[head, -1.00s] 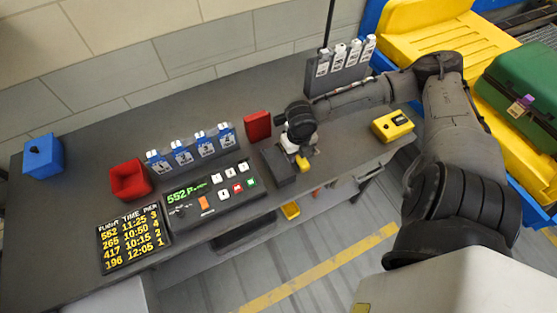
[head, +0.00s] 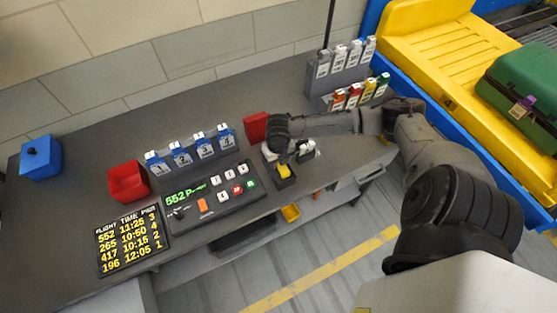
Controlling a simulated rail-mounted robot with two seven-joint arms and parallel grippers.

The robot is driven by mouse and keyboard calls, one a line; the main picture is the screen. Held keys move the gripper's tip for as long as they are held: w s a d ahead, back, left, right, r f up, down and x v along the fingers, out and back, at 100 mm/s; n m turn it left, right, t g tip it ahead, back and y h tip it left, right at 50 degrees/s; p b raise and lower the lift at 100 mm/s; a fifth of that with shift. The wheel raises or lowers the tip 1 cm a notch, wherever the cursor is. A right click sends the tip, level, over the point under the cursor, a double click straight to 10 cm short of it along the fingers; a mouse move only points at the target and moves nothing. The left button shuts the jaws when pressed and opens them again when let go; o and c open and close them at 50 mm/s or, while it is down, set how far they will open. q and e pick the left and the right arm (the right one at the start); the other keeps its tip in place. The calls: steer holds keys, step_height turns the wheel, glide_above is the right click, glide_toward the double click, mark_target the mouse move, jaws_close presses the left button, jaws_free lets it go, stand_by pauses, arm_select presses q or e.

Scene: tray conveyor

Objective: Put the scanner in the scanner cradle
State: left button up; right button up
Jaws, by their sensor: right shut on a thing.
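The scanner (head: 284,171) shows as a small yellow part under my right gripper (head: 291,155), which is shut on it. Most of the scanner is hidden by the dark wrist and fingers. The scanner cradle (head: 287,184) is a dark grey box near the table's front edge, right of the control panel. The scanner's yellow part overlaps the cradle's opening in the picture; I cannot tell whether it is seated or just above. My left gripper is out of view.
The control panel (head: 212,193) stands left of the cradle, with a red box (head: 256,127) behind it. Tag racks (head: 340,66) stand at the back right. The yellow conveyor tray (head: 425,50) is farther right. My right forearm spans the table's right side.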

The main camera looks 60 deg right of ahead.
steer(key=shift+f, duration=0.1)
steer(key=o, duration=1)
steer(key=shift+o, duration=0.2)
